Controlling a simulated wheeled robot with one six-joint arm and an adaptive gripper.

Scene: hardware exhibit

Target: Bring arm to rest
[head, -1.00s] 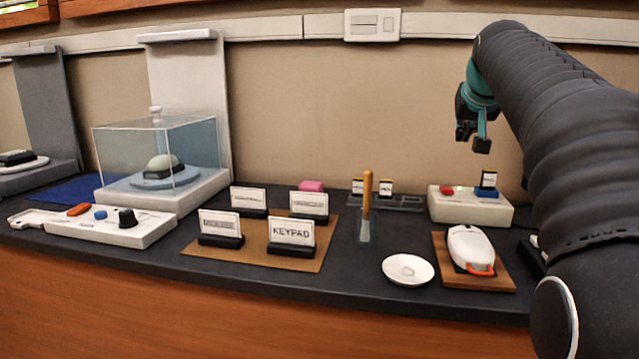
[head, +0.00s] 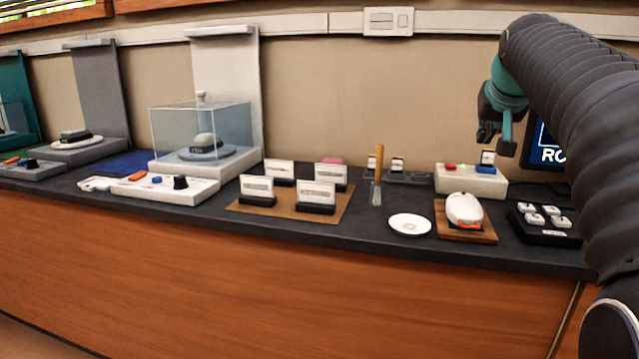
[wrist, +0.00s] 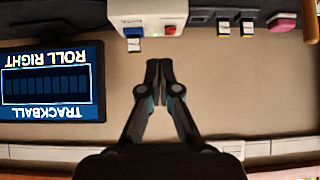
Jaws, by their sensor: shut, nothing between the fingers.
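My gripper (head: 497,138) hangs at the end of my dark, sleeved arm on the right of the head view, in front of the wall and above the counter (head: 330,228). In the wrist view my gripper (wrist: 159,68) has its fingertips together with nothing between them. It touches nothing. My arm reaches up and bends over at the top right, with the teal wrist joint just above the fingers.
Below stand a white box (head: 470,181) with a red button and blue block, a white mouse (head: 464,209) on a wooden board, a keypad (head: 543,223) and a saucer (head: 409,224). A screen (wrist: 52,82) reads TRACKBALL, ROLL RIGHT. A glass case (head: 203,135) stands left.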

